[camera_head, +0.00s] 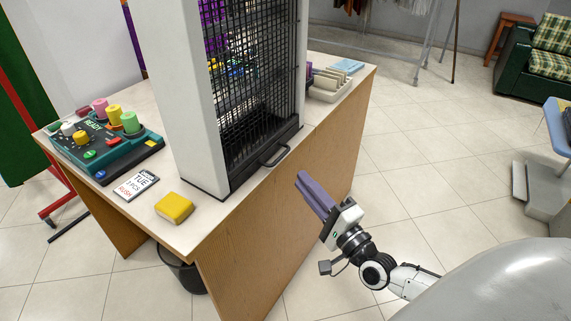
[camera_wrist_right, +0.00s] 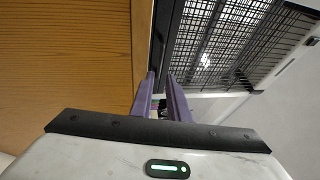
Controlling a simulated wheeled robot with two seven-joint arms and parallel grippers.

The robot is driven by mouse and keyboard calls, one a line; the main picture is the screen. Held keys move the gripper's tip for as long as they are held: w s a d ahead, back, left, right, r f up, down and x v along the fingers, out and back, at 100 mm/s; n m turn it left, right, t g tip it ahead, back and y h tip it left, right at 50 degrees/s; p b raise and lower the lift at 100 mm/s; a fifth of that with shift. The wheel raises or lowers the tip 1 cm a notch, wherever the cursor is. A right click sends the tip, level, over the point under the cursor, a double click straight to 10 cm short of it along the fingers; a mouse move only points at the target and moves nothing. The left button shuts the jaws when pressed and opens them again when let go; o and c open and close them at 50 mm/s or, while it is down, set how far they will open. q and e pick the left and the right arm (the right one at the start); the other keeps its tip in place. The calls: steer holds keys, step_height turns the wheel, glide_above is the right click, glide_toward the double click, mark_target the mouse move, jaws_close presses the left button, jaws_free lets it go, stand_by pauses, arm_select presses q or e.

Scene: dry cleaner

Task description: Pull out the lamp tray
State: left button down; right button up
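The lamp tray (camera_head: 262,162) shows as a dark front edge with a black bar handle (camera_head: 275,155), low on the front of the tall mesh-fronted cabinet (camera_head: 170,90). The tray appears to sit in the cabinet. My right gripper (camera_head: 303,178) has purple fingers and is in front of the desk, right of and below the handle, apart from it. In the right wrist view its fingertips (camera_wrist_right: 160,74) stand apart with a gap between them, with the black mesh (camera_wrist_right: 215,35) beyond. Nothing is seen held. My left gripper is not in view.
The wooden desk (camera_head: 275,225) carries the cabinet. A beige tray (camera_head: 330,85) is behind.

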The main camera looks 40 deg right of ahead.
steer(key=w, duration=0.3)
steer(key=w+r, duration=0.1)
steer(key=w, duration=0.4)
steer(key=shift+w+r, duration=0.2)
steer(key=shift+w, duration=0.15)
jaws_close()
stand_by(1.0)
